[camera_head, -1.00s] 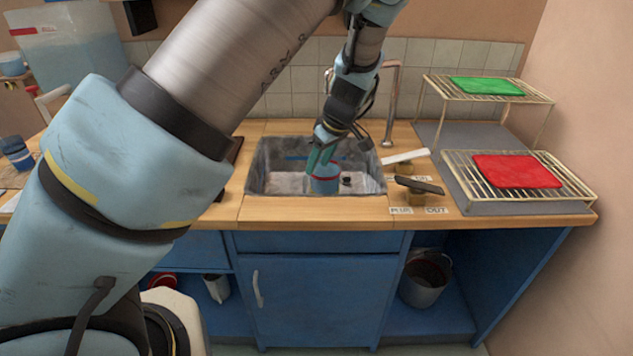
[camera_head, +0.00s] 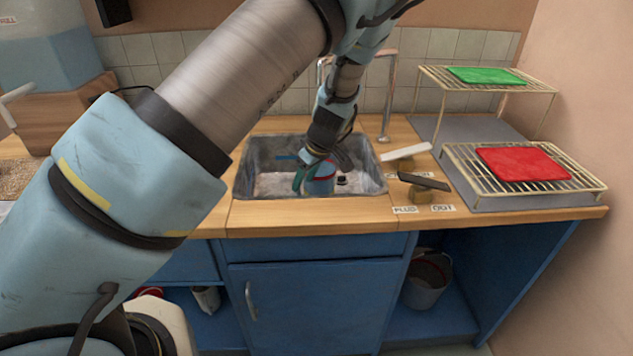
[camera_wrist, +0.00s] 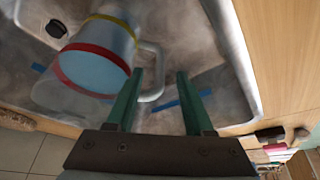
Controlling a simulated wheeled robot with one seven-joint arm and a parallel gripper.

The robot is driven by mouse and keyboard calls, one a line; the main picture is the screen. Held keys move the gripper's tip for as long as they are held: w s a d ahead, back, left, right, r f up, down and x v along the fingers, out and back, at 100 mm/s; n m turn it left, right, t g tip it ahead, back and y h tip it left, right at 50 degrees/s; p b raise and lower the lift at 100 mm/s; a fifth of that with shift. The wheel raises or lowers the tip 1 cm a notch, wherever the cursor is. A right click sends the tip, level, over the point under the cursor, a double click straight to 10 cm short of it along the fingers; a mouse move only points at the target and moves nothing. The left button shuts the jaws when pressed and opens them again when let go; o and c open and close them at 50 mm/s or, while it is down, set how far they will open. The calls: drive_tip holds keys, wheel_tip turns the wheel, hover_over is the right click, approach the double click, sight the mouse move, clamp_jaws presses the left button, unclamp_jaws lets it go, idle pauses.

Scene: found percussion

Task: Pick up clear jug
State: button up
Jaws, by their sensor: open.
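The clear jug (camera_head: 321,181) stands in the sink (camera_head: 246,179). In the wrist view the jug (camera_wrist: 95,60) looks pale blue, with a red band and a yellow band, and its looped handle (camera_wrist: 153,72) points toward my fingers. My gripper (camera_head: 302,178) is low in the sink, just left of the jug in the head view. In the wrist view my gripper (camera_wrist: 158,82) is open, with the handle in the gap between its two green fingers. Contact cannot be told.
A tap (camera_head: 388,105) rises behind the sink. Wire racks (camera_head: 465,180) with a red board (camera_head: 521,164) and a green board (camera_head: 486,76) stand farther right.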

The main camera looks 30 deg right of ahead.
sight(300, 192)
drive_tip(key=shift+s+p+x, duration=0.15)
drive_tip(key=shift+p+x, duration=0.5)
drive_tip(key=shift+x, duration=0.75)
drive_tip(key=shift+s+p+x, duration=0.1)
drive_tip(key=shift+p+x, duration=0.55)
drive_tip(key=shift+x, duration=0.75)
drive_tip(key=shift+f, duration=0.1)
drive_tip(key=shift+c, duration=0.2)
clamp_jaws()
drive_tip(key=shift+d, duration=0.1)
